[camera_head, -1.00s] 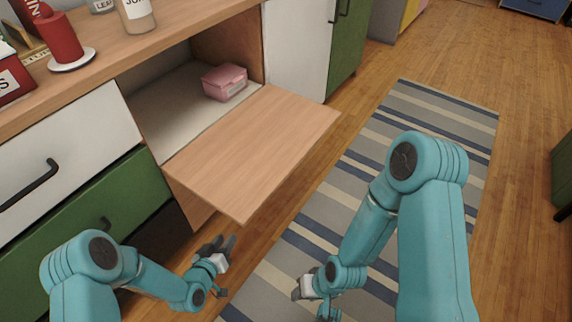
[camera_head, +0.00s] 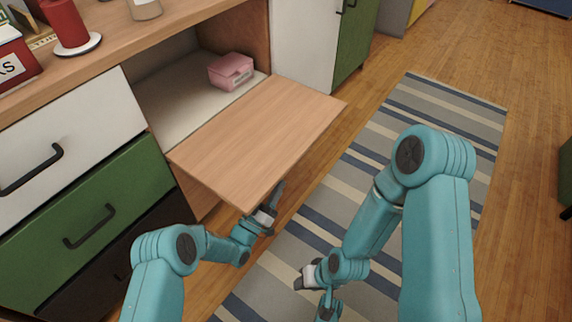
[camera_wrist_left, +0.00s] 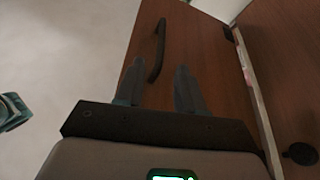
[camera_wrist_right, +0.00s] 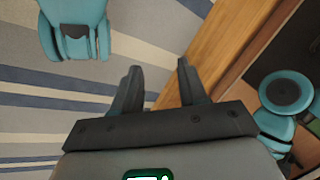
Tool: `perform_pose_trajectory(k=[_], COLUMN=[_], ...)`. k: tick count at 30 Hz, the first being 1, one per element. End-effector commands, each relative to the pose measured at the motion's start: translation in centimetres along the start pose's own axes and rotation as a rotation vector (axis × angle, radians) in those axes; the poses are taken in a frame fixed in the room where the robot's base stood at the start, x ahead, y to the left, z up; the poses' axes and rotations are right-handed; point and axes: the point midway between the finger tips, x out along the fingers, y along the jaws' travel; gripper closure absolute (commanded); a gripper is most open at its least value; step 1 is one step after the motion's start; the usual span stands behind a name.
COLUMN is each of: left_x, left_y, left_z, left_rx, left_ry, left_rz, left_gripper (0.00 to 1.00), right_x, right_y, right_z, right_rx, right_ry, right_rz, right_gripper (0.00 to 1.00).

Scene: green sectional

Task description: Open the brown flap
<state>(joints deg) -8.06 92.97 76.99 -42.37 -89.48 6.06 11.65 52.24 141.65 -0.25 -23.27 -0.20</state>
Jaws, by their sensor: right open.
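The brown flap (camera_head: 255,135) is swung down and lies about level, sticking out from the cabinet, with its compartment open. My left gripper (camera_head: 272,203) is by the flap's near outer corner, partly hidden by its edge. In the left wrist view a brown panel (camera_wrist_left: 205,50), seemingly the flap's outer face, carries a dark bar handle (camera_wrist_left: 158,50). The left fingers (camera_wrist_left: 158,88) are apart in front of it, with the handle showing between them; contact cannot be told. My right gripper (camera_head: 308,277) is open and empty over the rug, as the right wrist view (camera_wrist_right: 157,85) shows.
A pink box (camera_head: 231,71) sits inside the compartment. White (camera_head: 70,130) and green (camera_head: 95,205) drawers with dark handles are left of the flap. A red candle (camera_head: 66,25) stands on the counter. A striped rug (camera_head: 440,105) covers clear floor to the right.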

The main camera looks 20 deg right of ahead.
Motion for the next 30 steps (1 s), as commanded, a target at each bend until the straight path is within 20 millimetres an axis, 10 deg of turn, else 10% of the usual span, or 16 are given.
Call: perform_pose_trajectory(k=[10, 23, 27, 30], left_x=[6.8, 8.2, 8.2, 8.2], left_y=[0.0, 0.0, 0.0, 0.0], left_z=[0.3, 0.0, 0.0, 0.0], left_rx=[0.002, -0.001, -0.001, -0.001], left_ry=[0.001, -0.002, -0.002, -0.002], left_rz=[0.001, -0.002, -0.002, -0.002], left_gripper=[0.62, 0.62, 1.00, 1.00], right_x=[2.9, 3.1, 3.1, 3.1], right_y=[0.9, 1.0, 1.0, 1.0], right_z=[-1.8, -2.2, -2.2, -2.2], right_rx=[-0.014, -0.018, -0.018, -0.017], right_ry=[0.067, 0.082, 0.081, 0.081], right_rz=[-0.002, -0.003, -0.003, -0.003], right_gripper=[0.57, 0.57, 0.57, 0.57])
